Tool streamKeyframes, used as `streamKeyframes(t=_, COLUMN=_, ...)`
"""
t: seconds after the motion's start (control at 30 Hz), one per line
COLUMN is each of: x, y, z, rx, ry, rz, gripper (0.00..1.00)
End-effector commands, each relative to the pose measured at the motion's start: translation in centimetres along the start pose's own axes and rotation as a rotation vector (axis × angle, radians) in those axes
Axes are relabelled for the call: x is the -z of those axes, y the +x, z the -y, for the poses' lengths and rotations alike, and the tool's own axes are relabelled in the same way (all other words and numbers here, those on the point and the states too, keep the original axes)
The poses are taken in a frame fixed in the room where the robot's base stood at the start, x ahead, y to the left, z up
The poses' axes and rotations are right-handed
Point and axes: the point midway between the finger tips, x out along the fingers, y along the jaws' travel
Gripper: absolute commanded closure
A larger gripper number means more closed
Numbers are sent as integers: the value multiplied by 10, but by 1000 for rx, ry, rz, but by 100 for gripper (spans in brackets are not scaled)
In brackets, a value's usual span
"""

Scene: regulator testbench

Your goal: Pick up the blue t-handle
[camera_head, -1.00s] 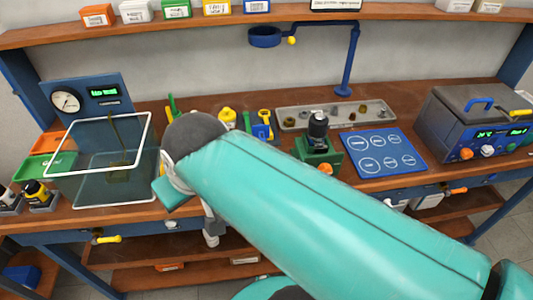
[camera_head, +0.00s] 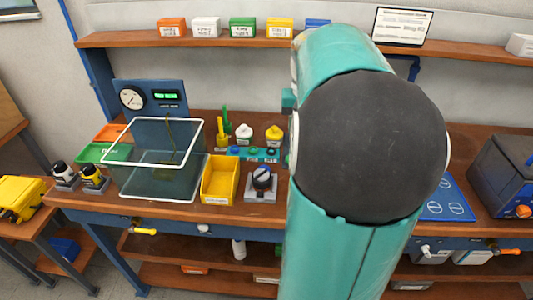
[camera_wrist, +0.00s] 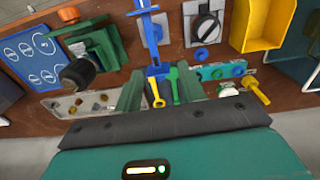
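The blue t-handle (camera_wrist: 151,35) shows at the top centre of the wrist view, its crossbar near the upper edge and its shaft running down toward a blue block. My gripper (camera_wrist: 160,76) is open, its two dark green fingers apart on either side of this block. A yellow tool (camera_wrist: 156,93) and a green tool (camera_wrist: 174,86) lie in the gap between the fingers as seen. The t-handle's shaft lies just beyond the fingertips in the picture; whether anything touches it I cannot tell. In the head view my arm hides the gripper and the t-handle.
A green fixture with a black knob (camera_wrist: 80,72) stands left of the fingers. A black rotary switch (camera_wrist: 205,25) and yellow bin (camera_wrist: 263,22) are to the right. A grey parts tray (camera_wrist: 88,104) lies lower left. The glass tank (camera_head: 155,172) stands left on the bench (camera_head: 270,212).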

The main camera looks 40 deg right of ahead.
Motion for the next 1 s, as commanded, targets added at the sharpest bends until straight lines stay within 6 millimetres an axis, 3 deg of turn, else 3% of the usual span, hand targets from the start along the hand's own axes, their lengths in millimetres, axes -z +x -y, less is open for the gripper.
streamKeyframes(t=0.17, x=4, y=9, z=-16, rx=15, ry=35, rz=26, gripper=60)
streamKeyframes(t=0.5, x=2, y=70, z=-13, rx=15, ry=29, rz=28, gripper=60)
streamKeyframes(t=0.77, x=2, y=93, z=-12, rx=14, ry=28, rz=25, gripper=60)
streamKeyframes(t=1.0, x=2, y=128, z=-12, rx=16, ry=29, rz=28, gripper=60)
